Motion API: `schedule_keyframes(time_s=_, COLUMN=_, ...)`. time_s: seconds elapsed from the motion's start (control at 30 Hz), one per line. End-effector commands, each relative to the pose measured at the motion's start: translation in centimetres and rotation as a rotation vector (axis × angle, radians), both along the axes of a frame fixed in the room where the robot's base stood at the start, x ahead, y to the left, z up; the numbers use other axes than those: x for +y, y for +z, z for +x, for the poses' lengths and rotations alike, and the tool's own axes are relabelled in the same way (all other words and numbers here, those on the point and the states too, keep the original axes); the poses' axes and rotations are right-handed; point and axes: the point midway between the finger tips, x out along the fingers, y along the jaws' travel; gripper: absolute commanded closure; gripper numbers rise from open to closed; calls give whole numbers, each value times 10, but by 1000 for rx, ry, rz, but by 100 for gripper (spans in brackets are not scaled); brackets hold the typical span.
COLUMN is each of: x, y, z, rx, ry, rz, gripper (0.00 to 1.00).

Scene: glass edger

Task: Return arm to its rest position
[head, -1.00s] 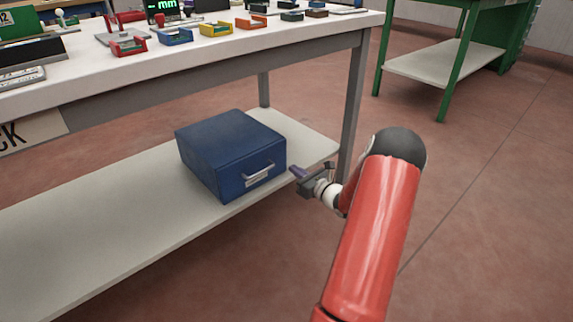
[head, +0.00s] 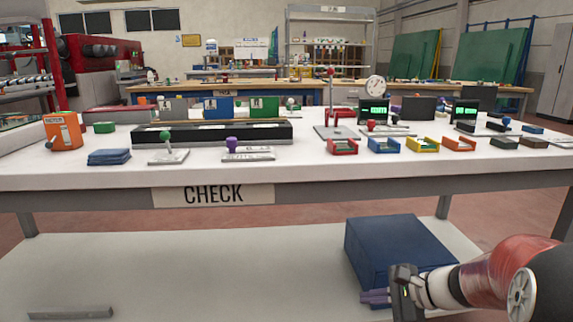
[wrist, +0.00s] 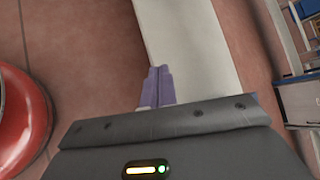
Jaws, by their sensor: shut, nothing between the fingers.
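My gripper (head: 376,297) is at the lower right of the head view, with its purple fingers together and nothing between them. In the picture it overlaps the front of the blue box (head: 400,245), which sits on the lower shelf (head: 220,270) of the CHECK bench. The overlap does not show whether they touch. In the wrist view the fingers (wrist: 156,86) are shut, above a pale shelf edge (wrist: 190,45) and the reddish floor. My red arm comes in from the right edge of the head view.
The CHECK bench top (head: 310,165) stands above the gripper, holding several small coloured trays, gauges and an orange box (head: 62,131). A grey bar (head: 70,312) lies at the shelf's left front. The shelf's middle is clear.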

Motion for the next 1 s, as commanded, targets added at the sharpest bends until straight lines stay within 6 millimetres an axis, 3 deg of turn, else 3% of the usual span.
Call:
schedule_keyframes(time_s=0.03, x=21, y=15, z=-19, rx=-23, ry=99, rz=-106, gripper=100)
schedule_keyframes(time_s=0.2, x=57, y=39, z=-87, rx=-107, ry=405, rz=-465, gripper=100)
schedule_keyframes(time_s=0.33, x=64, y=57, z=-134, rx=-199, ry=612, rz=-736, gripper=100)
schedule_keyframes(time_s=0.5, x=55, y=78, z=-179, rx=-337, ry=820, rz=-1055, gripper=100)
schedule_keyframes(time_s=0.7, x=41, y=93, z=-203, rx=-445, ry=938, rz=-1277, gripper=100)
schedule_keyframes(time_s=1.0, x=38, y=95, z=-207, rx=-464, ry=959, rz=-1320, gripper=100)
